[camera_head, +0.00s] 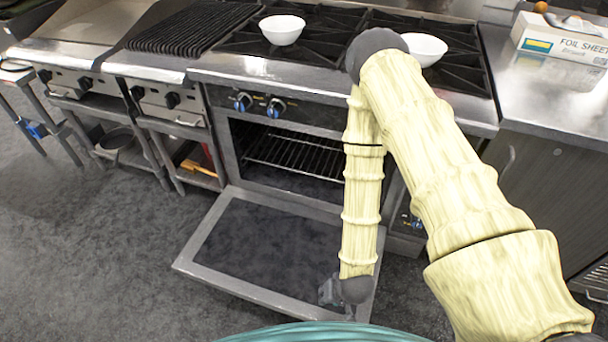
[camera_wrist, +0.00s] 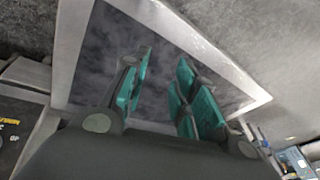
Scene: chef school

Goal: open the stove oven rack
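The stove's oven door (camera_head: 205,240) hangs down, opened outward to nearly flat, with a dark inner panel in a grey metal frame. The wire oven rack (camera_head: 295,155) shows inside the open cavity; its right part is hidden behind my arm. My gripper (camera_head: 330,292) is low, over the near right part of the lowered door, well away from the rack. In the wrist view, the gripper's teal-padded fingers (camera_wrist: 162,82) are apart with nothing between them, and the door's frame (camera_wrist: 200,45) lies beyond them. Whether a finger touches the door is unclear.
Two white bowls (camera_head: 282,29) (camera_head: 425,48) stand on the stove top. A foil sheet box (camera_head: 560,42) lies on the right counter. A griddle unit (camera_head: 75,30) and grill (camera_head: 195,28) stand left. The dark floor (camera_head: 110,260) left of the door is clear.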

